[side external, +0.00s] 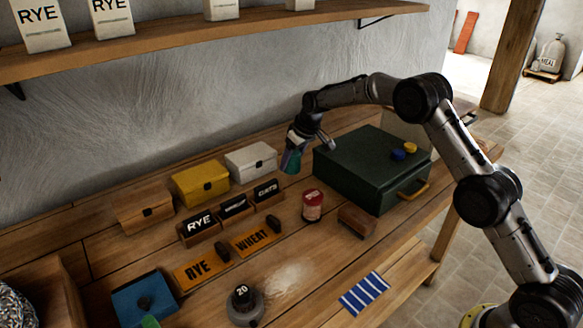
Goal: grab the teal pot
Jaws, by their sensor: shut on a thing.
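The teal pot (290,162) is at my gripper (297,148), over the back of the workbench just left of the dark green case. My gripper is shut on it. The gripper and wrist cover the pot's upper part. The pot looks tilted. I cannot tell whether its bottom touches the bench or hangs above it.
The dark green case (358,165) with blue and yellow lids on top stands right of the gripper. A white box (251,161) and yellow box (201,184) stand to the left. A red-lidded jar (312,206) stands in front. A shelf (200,38) runs above.

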